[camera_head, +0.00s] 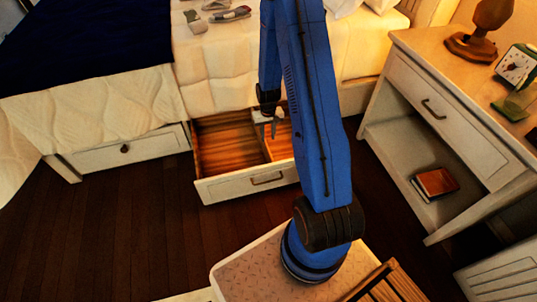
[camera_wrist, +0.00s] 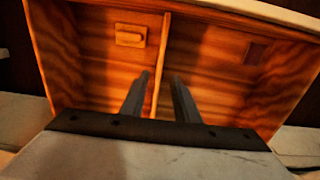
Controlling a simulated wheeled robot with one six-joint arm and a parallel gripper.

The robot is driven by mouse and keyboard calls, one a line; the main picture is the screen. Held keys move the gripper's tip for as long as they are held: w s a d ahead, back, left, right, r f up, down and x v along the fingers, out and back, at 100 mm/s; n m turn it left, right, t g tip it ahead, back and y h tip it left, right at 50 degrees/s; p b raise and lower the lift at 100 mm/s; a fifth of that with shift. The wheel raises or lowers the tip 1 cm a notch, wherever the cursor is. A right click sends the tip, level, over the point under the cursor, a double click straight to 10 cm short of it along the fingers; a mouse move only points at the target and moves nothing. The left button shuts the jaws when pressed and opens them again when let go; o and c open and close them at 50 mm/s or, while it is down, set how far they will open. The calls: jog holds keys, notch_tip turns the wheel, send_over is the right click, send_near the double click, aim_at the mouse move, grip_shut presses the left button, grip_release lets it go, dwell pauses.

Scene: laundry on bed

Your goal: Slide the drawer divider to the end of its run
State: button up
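The drawer (camera_head: 225,187) under the bed is pulled open, and its wooden inside fills much of the wrist view (camera_wrist: 60,60). The divider (camera_wrist: 164,50) is a thin upright wooden board that splits the drawer into two compartments; in the head view (camera_head: 266,152) it stands right of the drawer's middle. My gripper (camera_head: 268,133) reaches down over the drawer at the divider. In the wrist view its two fingers (camera_wrist: 161,78) are apart, one on each side of the divider, with gaps visible. The fingers' depth relative to the divider's top edge is hard to tell.
A small wooden block (camera_wrist: 130,35) shows in one compartment. A closed drawer (camera_head: 125,148) is to the left under the bed. A nightstand (camera_head: 420,65) with a lamp (camera_head: 482,30) and clock (camera_head: 515,65) stands right. Small items (camera_head: 230,14) lie on the bed. Dark floor in front is clear.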

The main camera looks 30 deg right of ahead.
aim_at(268, 154)
notch_tip(268, 154, down, 14)
jog(key=shift+f, duration=0.1)
dwell(0.5)
grip_shut()
